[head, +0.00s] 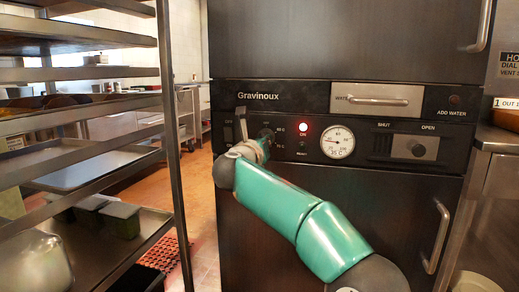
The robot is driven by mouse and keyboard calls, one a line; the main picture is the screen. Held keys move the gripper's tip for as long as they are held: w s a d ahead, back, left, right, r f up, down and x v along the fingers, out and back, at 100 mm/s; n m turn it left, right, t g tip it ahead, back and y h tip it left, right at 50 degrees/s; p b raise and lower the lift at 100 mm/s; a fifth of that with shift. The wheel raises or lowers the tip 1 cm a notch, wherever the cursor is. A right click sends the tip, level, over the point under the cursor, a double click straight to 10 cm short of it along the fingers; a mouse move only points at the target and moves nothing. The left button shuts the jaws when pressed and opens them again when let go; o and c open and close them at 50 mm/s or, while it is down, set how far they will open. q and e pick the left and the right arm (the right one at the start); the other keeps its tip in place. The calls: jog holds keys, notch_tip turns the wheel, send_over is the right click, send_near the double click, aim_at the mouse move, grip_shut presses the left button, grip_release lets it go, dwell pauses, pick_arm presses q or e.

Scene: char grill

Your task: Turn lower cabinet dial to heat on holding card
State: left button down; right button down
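The black Gravinoux control panel (318,148) runs across the cabinet between its upper and lower doors. A dial (266,134) with small numbers beside it sits at the panel's left, largely hidden by my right gripper (252,138). The gripper is at the dial, at the end of the teal arm from the lower right; its fingers are too small and covered to read. A red light (303,127) is lit, and a round white gauge (337,142) is right of it. My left gripper is not in view.
A metal rack (172,140) with trays stands close on the left. The lower door handle (436,237) and upper door handle (479,27) stick out. A water drawer (376,98) and a vent slider (414,147) are on the panel's right. A steel counter (498,140) is at the right.

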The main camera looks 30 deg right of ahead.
jog(key=shift+d+r+m+b, duration=0.15)
jog(key=shift+m+b, duration=0.1)
jog(key=shift+m, duration=0.35)
jog(key=shift+d+f+m+b, duration=0.1)
jog(key=shift+m+b, duration=0.15)
jog(key=shift+m, duration=0.35)
jog(key=shift+r, duration=0.15)
jog(key=c, duration=1.2)
grip_release()
jog(key=o, duration=0.6)
jog(key=shift+w+f, duration=0.15)
jog(key=shift+f, duration=0.1)
jog(key=shift+c, duration=0.2)
jog(key=shift+a+f, duration=0.1)
jog(key=shift+a, duration=0.05)
jog(key=v, duration=1.1)
jog(key=shift+s+a, duration=0.25)
jog(key=shift+a, duration=0.05)
